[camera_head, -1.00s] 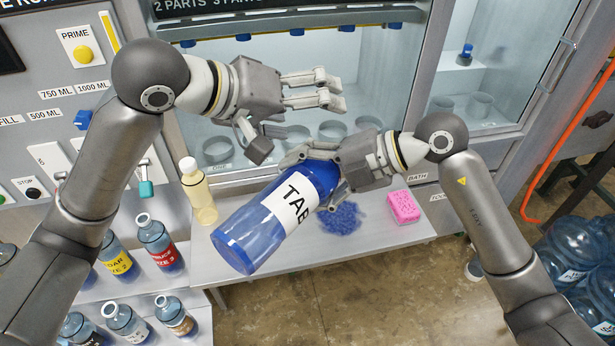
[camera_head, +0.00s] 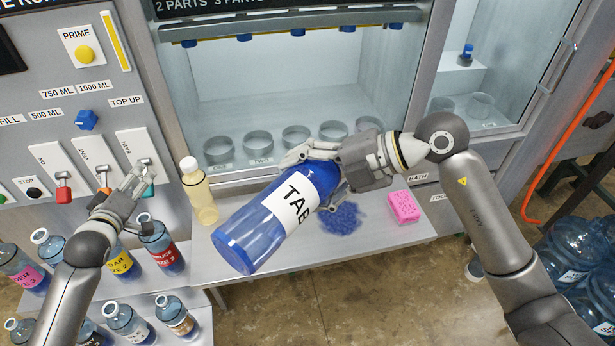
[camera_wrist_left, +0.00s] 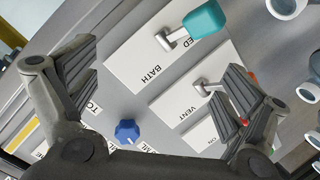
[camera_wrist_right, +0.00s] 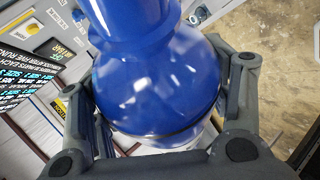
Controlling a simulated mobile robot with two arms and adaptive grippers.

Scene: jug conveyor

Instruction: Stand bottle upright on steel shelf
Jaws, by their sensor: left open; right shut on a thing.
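A large blue bottle (camera_head: 262,222) with a white label reading "TAB" is tilted over the steel shelf (camera_head: 370,245), its base toward the lower left. My right gripper (camera_head: 318,178) is shut on the bottle near its shoulder. In the right wrist view the blue bottle (camera_wrist_right: 155,80) fills the space between the fingers. My left gripper (camera_head: 132,188) is open and empty, close to the teal-handled BATH lever on the panel at left. In the left wrist view the open fingers (camera_wrist_left: 165,95) face the levers, with the teal handle (camera_wrist_left: 204,20) above.
A pale yellow bottle (camera_head: 200,195) stands on the shelf's left end. A pink sponge (camera_head: 403,206) and a blue scrubby patch (camera_head: 341,219) lie on the shelf. Several small labelled bottles (camera_head: 165,250) stand on the lower left rack. Large blue jugs (camera_head: 575,260) are at right.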

